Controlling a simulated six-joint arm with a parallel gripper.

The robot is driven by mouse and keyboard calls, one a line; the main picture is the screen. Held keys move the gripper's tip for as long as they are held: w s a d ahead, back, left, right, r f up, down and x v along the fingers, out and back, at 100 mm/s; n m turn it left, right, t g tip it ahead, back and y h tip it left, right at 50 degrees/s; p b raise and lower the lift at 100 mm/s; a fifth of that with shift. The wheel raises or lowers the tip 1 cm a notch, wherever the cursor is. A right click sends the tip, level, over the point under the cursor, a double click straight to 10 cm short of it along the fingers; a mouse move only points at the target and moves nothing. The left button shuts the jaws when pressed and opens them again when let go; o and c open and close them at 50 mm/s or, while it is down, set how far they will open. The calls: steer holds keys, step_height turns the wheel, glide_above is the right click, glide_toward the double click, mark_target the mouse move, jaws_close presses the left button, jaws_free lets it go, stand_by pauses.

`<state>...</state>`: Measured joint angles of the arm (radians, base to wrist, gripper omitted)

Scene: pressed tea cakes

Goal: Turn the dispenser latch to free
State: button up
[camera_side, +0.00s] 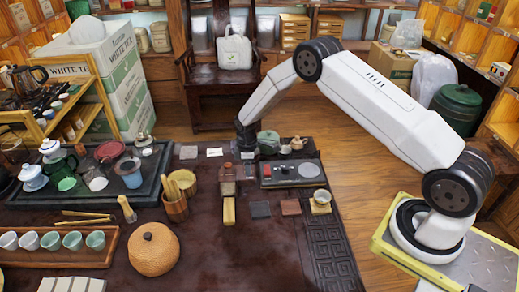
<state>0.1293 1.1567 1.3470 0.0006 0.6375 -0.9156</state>
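A small brown upright block (228,179), which may be the dispenser, stands on the dark table near its middle. A latch on it is too small to make out, so its position cannot be told. My gripper (247,155) points down just behind and to the right of this block, near the left edge of a dark tray. Its fingers are small and dark against the table, and whether they are open or shut cannot be told. No held thing can be made out.
A control panel (308,170) with a red button lies right of the block. A green pot (269,141) stands close to my gripper. A yellow bar (229,211), dark and reddish tiles and a cup (321,197) lie in front. A wooden tool holder (174,205) stands left.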

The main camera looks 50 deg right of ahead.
steer(key=shift+m, duration=0.4)
jaws_close()
steer(key=m, duration=0.8)
steer(key=shift+m, duration=0.4)
steer(key=m, duration=0.4)
steer(key=shift+m, duration=2.2)
steer(key=o, duration=1)
jaws_free()
steer(key=shift+o, duration=0.2)
